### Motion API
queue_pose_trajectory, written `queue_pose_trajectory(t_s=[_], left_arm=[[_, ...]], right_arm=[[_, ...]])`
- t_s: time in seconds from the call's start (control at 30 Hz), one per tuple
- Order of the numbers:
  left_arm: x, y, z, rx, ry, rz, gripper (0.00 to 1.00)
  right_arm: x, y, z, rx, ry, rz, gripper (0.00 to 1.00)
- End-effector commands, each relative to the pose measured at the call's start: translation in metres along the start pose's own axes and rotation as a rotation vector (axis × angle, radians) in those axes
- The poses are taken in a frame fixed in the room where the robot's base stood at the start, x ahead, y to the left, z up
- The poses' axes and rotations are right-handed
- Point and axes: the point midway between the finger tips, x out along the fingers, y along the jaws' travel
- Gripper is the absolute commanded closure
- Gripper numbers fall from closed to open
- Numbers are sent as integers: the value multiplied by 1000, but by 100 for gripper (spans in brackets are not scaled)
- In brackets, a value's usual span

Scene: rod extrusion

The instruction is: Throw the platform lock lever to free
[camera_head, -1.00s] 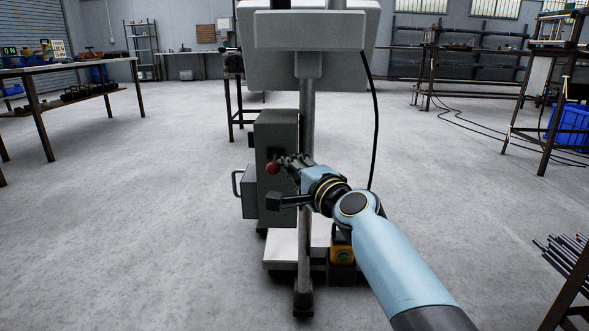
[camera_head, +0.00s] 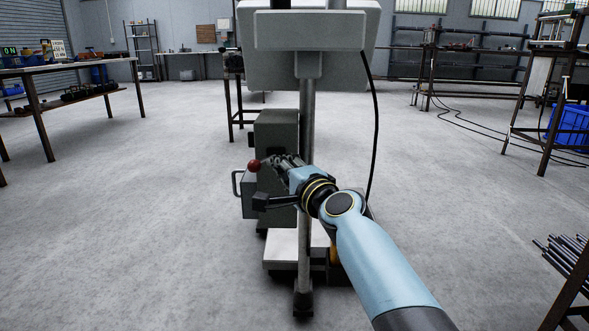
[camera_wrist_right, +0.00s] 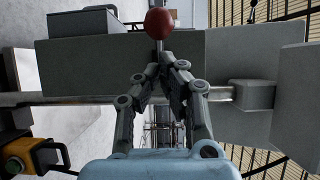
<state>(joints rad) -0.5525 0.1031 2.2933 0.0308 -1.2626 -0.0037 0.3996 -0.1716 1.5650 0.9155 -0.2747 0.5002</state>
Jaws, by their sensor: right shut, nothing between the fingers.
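The lever's lower end is hidden behind my gripper. My left gripper is not in view.
A metal post (camera_head: 307,130) carries a large grey panel (camera_head: 310,32) above the gripper. A black cable (camera_head: 375,120) hangs on the right. A pale platform base (camera_head: 282,246) stands below. Open concrete floor lies on both sides.

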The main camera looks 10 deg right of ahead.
Motion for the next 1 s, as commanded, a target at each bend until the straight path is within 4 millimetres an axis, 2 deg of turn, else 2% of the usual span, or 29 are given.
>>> queue_pose_trajectory(t_s=[0.33, 0.8, 1.0], left_arm=[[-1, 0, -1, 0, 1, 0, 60], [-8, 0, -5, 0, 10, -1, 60], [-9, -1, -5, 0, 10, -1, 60]], right_arm=[[-5, 0, -10, 0, 0, 1, 100], [-56, 0, -10, -2, 0, 1, 100], [-70, 0, -10, -1, 0, 1, 100]])
